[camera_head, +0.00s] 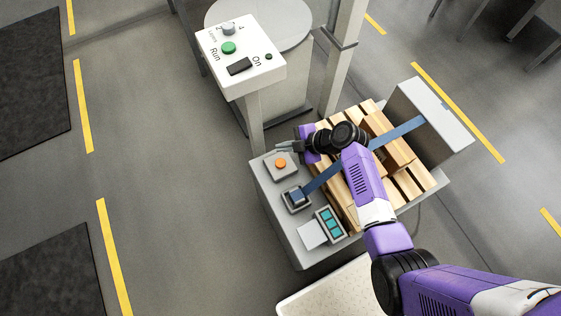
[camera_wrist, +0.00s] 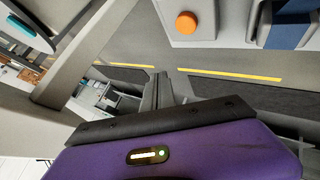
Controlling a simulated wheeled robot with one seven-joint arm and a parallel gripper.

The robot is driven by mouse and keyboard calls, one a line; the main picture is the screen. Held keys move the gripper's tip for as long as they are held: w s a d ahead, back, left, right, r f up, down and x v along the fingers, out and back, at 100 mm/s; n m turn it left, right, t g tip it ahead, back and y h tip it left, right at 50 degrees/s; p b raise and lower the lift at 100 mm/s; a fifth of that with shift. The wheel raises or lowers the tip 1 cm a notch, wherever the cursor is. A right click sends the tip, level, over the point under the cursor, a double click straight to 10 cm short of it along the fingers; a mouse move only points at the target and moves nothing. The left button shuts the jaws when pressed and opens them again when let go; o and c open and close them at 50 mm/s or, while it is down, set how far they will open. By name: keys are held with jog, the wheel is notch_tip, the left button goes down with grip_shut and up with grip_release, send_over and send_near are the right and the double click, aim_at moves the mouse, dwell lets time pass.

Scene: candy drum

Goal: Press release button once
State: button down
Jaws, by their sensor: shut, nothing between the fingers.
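In the wrist view the orange button (camera_wrist: 186,22) shows at the top, right of centre. My gripper (camera_head: 281,148) points left, its fingers just behind the button in the head view. Its fingers (camera_wrist: 159,88) also show in the wrist view, closed and empty. They appear apart from the button; their exact height over it is hard to tell.
A blue strap (camera_head: 322,177) runs from a buckle (camera_head: 295,198) across wooden slats (camera_head: 411,185) to a grey block (camera_head: 432,113). A panel with teal keys (camera_head: 329,222) stands in front. A white control box (camera_head: 240,56) with a green button (camera_head: 228,47) rises on a post behind.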

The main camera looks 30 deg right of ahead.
jog(key=b, duration=0.5)
send_over(283, 163)
notch_tip(283, 163, down, 7)
jog(key=shift+f, duration=0.1)
jog(key=shift+f+b, duration=0.7)
jog(key=shift+f, duration=0.05)
dwell(1.2)
jog(key=shift+f+b, duration=0.4)
jog(key=shift+b, duration=0.25)
jog(key=shift+f+b, duration=0.45)
jog(key=shift+b, duration=0.1)
dwell(0.6)
jog(key=shift+r, duration=0.15)
jog(key=shift+r+p, duration=0.5)
jog(key=shift+r, duration=0.25)
jog(key=shift+r+p, duration=1.6)
jog(key=shift+r, duration=0.9)
